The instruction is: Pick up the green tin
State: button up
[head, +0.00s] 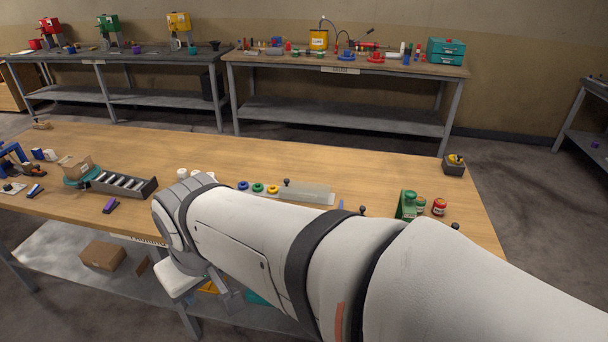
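A small green tin (420,205) stands on the wooden workbench (330,165) towards its right end. A green upright block or stand (405,206) is just left of it, and a red tin (439,207) is on its right. My white arm crosses the lower middle of the head view. Its far end bends down at the bench's front edge, well left of the green tin. A grey part that looks like my gripper (230,297) shows below the bench top, partly hidden behind my arm. Its fingers cannot be made out.
Coloured rings (258,188) and a clear tray (306,193) are mid-bench. A dark box (454,166) sits at the right edge. The bench's back middle is clear.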

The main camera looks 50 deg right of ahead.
aim_at(421, 201)
jog(key=u, duration=0.7)
jog(key=k, duration=1.35)
jog(key=z, duration=2.1)
jog(key=i, duration=1)
jog(key=z, duration=0.1)
